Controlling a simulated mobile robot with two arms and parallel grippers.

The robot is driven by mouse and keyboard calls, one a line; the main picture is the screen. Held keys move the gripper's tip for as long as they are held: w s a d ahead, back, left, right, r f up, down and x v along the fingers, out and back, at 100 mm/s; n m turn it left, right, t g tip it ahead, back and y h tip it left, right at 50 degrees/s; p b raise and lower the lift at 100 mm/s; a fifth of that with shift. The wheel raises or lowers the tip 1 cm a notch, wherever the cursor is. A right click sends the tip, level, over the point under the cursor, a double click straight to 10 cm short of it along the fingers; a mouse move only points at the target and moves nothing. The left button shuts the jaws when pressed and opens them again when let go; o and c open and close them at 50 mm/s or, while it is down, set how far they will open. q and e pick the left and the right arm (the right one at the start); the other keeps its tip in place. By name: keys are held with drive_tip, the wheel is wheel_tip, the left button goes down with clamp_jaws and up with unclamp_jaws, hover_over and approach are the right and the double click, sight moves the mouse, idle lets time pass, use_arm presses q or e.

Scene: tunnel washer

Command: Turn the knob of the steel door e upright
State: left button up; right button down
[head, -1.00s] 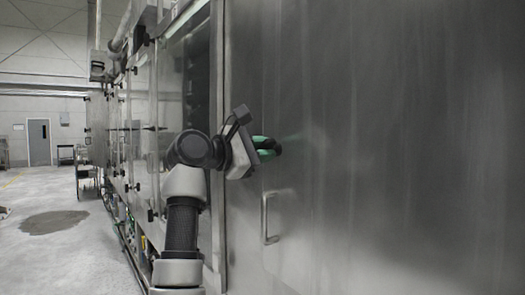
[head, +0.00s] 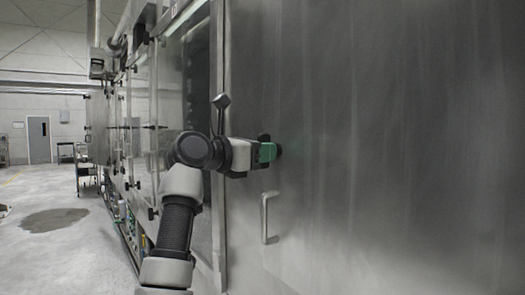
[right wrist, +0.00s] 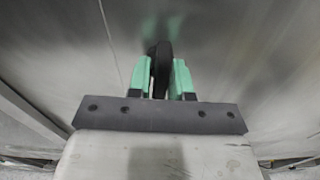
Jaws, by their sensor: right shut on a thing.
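The large steel door (head: 390,150) fills the right of the head view, brushed and closed, with a vertical bar handle (head: 266,218) low near its left edge. My right gripper (head: 270,152) is at the door above that handle, its green fingers close to the surface. In the right wrist view it (right wrist: 162,78) is shut on a black knob (right wrist: 162,58), which sits between the two green fingers in line with them. In the head view the knob is mostly hidden by the fingers, so its angle on the door is hard to tell. My left gripper is not in view.
A row of steel and glass machine panels (head: 140,130) runs back to the left of the door. A cart (head: 85,170) stands far off by the row. The grey floor (head: 45,255) at the left is open, with a dark patch on it.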

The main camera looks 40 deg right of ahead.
drive_tip(key=shift+n, duration=0.6)
drive_tip(key=c, duration=1.2)
unclamp_jaws()
drive_tip(key=shift+o, duration=0.2)
drive_tip(key=w+a+b, duration=0.1)
drive_tip(key=a+b, duration=0.1)
drive_tip(key=a, duration=0.8)
drive_tip(key=shift+w+a, duration=0.15)
drive_tip(key=shift+a, duration=0.2)
